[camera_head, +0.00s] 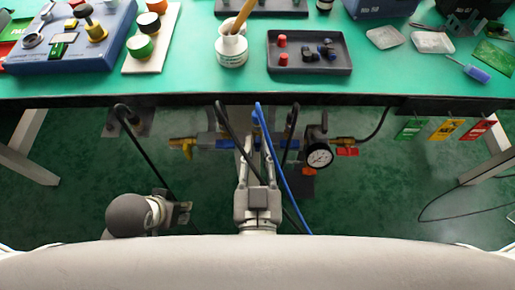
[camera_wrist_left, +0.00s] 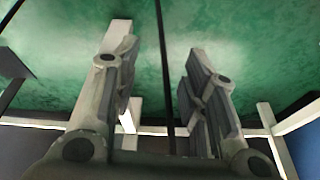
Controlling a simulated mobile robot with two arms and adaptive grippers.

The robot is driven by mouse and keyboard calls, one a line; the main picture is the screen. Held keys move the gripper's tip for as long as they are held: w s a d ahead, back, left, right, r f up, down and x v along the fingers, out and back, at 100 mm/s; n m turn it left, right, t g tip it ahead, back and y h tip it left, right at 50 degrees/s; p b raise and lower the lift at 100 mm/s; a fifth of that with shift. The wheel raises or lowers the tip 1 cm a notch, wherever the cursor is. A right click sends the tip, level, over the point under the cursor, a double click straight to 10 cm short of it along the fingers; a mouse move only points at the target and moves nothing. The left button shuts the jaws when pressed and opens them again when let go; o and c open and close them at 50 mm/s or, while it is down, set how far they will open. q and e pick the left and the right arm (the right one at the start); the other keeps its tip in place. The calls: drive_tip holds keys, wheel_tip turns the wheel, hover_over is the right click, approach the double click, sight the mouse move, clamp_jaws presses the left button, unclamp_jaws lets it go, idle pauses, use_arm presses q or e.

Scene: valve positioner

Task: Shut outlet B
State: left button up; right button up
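Below the bench's front edge is a pipe manifold with blue valve parts (camera_head: 207,141), a yellow fitting (camera_head: 183,146) at its left end and a round pressure gauge (camera_head: 319,157) at its right. No outlet label is readable, so I cannot tell which valve is outlet B. My right gripper (camera_head: 257,146) is at the picture's middle, its fingers apart and pointing at the manifold. Hoses cross there and hide whether it touches anything. My left gripper (camera_head: 182,212) is at lower left, away from the manifold. In the left wrist view its fingers (camera_wrist_left: 158,95) are wide apart and empty.
Black hoses and a blue hose (camera_head: 268,145) hang around the manifold. Green, yellow and red tags (camera_head: 446,130) hang at right.

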clamp_jaws()
use_arm(q)
drive_tip(key=shift+w, duration=0.15)
use_arm(e)
drive_tip(key=shift+n, duration=0.7)
drive_tip(key=shift+n+p, duration=0.35)
drive_tip(key=shift+n, duration=0.35)
drive_tip(key=n+p, duration=0.3)
drive_tip(key=n, duration=0.5)
drive_tip(key=shift+a, duration=0.15)
use_arm(q)
drive_tip(key=s+f+g+p, duration=0.1)
drive_tip(key=s+f+p, duration=0.2)
drive_tip(key=f, duration=2)
drive_tip(key=shift+s+a, duration=0.15)
drive_tip(key=shift+s, duration=0.5)
use_arm(e)
drive_tip(key=shift+f+n, duration=0.2)
drive_tip(key=shift+n, duration=2.8)
